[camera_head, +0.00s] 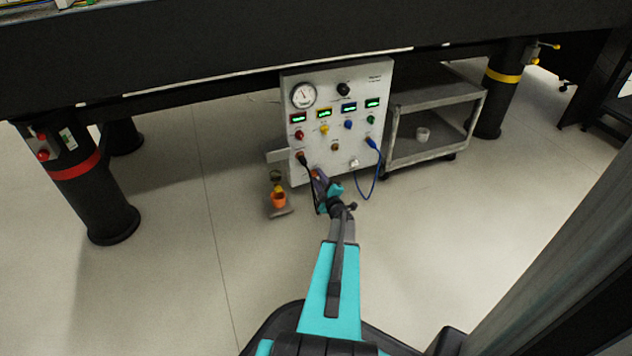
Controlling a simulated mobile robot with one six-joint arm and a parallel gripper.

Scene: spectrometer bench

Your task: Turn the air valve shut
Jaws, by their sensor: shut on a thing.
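A grey upright panel (332,112) stands under the bench, with a round gauge (304,95) at its upper left, several small green displays and coloured knobs. My gripper (318,180) is at the panel's lower edge, left of its middle.
A black cable (311,177) and a blue cable (377,165) hang in front of the panel, close to my gripper. A grey cart (437,96) stands to the right.

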